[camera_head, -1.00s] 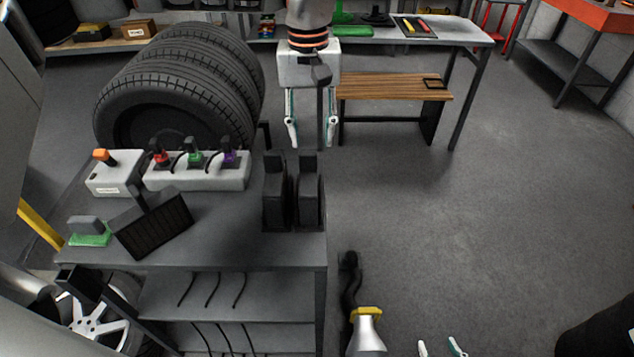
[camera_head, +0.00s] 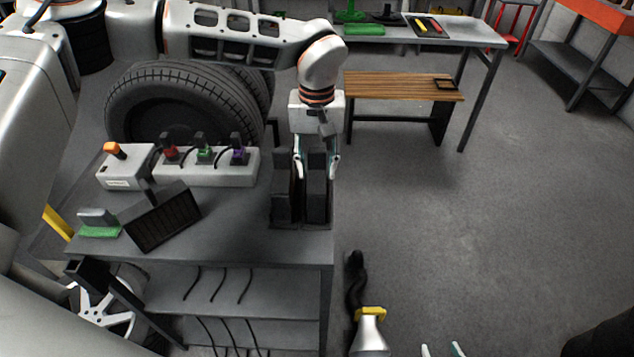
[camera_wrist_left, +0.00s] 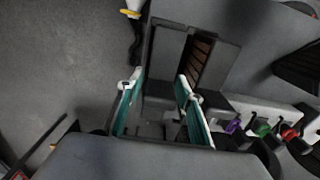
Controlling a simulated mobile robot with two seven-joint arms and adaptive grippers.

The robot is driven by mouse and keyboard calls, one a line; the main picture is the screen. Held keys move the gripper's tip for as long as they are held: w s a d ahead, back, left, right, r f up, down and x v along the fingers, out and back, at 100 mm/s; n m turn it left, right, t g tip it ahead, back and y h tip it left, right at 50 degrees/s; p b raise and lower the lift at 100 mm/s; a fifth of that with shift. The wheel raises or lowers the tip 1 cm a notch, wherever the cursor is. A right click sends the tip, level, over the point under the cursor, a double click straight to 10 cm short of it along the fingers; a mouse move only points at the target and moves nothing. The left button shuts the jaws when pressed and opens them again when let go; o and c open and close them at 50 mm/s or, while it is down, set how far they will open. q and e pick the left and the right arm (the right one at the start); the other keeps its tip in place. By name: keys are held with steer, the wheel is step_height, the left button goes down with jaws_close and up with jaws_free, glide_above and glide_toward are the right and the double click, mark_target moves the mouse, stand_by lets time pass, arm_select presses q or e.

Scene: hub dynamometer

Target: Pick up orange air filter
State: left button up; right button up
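My left gripper (camera_head: 318,167) is open and points down at the black two-part upright holder (camera_head: 282,198) on the near table's right end. The holder also shows in the left wrist view (camera_wrist_left: 163,62), just beyond the open fingers (camera_wrist_left: 160,88). Between its dark plates I see a brownish-orange slatted piece (camera_wrist_left: 202,62), which may be the orange air filter. In the head view it is not visible. My right gripper (camera_head: 441,350) shows only its fingertips at the bottom edge, apart with nothing visible between them.
A dark slatted panel (camera_head: 163,219), a grey box with an orange knob (camera_head: 124,171) and a box with red, green and purple plugs (camera_head: 208,166) stand on the table (camera_head: 225,230). Tyres (camera_head: 180,98) stand behind.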

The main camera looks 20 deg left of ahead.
arm_select(q)
steer(key=shift+f, duration=0.75)
jaws_close()
steer(key=shift+r, duration=0.15)
